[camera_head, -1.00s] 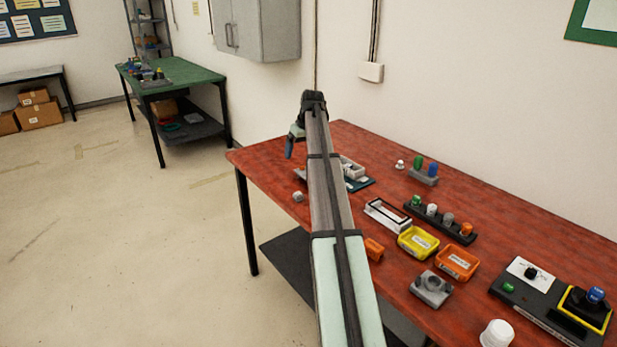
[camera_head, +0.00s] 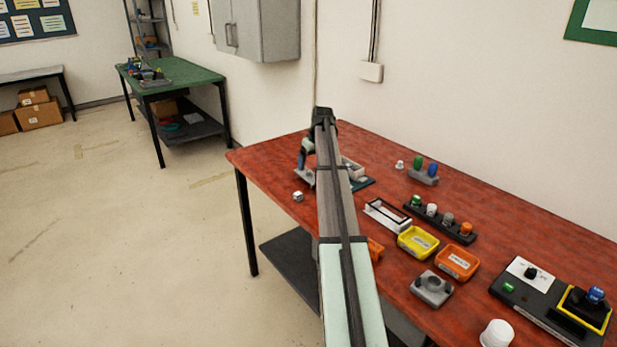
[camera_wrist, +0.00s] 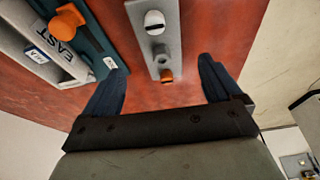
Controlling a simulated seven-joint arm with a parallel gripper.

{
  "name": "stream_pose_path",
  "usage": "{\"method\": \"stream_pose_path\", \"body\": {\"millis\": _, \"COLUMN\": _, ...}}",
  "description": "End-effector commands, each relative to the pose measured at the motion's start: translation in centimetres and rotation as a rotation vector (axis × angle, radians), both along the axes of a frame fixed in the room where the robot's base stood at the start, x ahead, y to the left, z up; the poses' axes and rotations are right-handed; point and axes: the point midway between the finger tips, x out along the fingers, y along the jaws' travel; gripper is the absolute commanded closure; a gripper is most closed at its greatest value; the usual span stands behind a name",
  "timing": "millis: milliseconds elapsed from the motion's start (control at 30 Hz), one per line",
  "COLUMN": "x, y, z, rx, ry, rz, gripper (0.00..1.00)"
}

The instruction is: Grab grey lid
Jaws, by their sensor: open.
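A small grey cap, which looks like the grey lid (camera_head: 448,218), sits in a black rack (camera_head: 408,206) between a white cap (camera_head: 432,209) and an orange cap (camera_head: 466,229). My gripper (camera_head: 304,165) is at the far left end of the red table, well away from that rack and partly hidden by my arm. In the wrist view my gripper (camera_wrist: 160,88) is open, with its dark blue fingers wide apart and nothing between the tips.
A teal board (camera_wrist: 98,45) with a white box marked EAST (camera_wrist: 40,45) lies beside the strip. A yellow tray (camera_head: 418,243), an orange tray (camera_head: 457,263) and a grey holder (camera_head: 432,288) stand nearer. A small white cube (camera_head: 297,196) lies near the table's left edge.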

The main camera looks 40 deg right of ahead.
Motion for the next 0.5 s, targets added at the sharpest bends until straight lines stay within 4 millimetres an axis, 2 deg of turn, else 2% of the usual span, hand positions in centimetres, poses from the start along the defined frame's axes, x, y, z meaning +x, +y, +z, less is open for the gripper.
{"method": "stream_pose_path", "body": {"millis": 167, "x": 0.3, "y": 0.1, "z": -0.9, "rx": 0.0, "ry": 0.0, "rz": 0.0, "gripper": 0.08}}
{"method": "stream_pose_path", "body": {"millis": 500, "x": 1.4, "y": 0.1, "z": -4.8, "rx": -0.001, "ry": 0.0, "rz": -0.001, "gripper": 0.08}}
